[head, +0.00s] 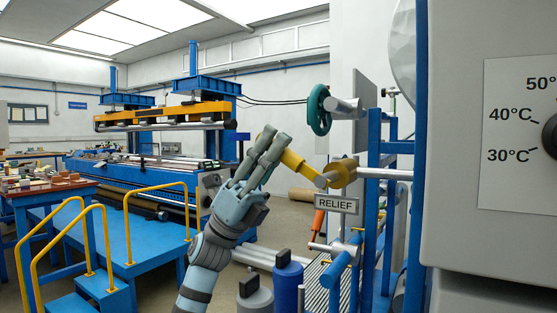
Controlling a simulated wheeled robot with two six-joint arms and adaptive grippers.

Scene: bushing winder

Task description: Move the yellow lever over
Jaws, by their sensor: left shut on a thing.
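The yellow lever (298,163) sticks out up and to the left from a yellow hub (342,173) on a grey pipe. A sign reading RELIEF (336,204) sits just below the hub. My left gripper (268,147) comes up from below and is shut on the lever's outer end. Its fingers hide part of that end. My right gripper is not in view.
A green handwheel (319,110) stands above the lever. Blue posts (420,150) and a grey panel with a temperature dial (500,150) block the right. Blue and grey cylinders (288,283) stand below. Yellow handrails (128,225) are at the left.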

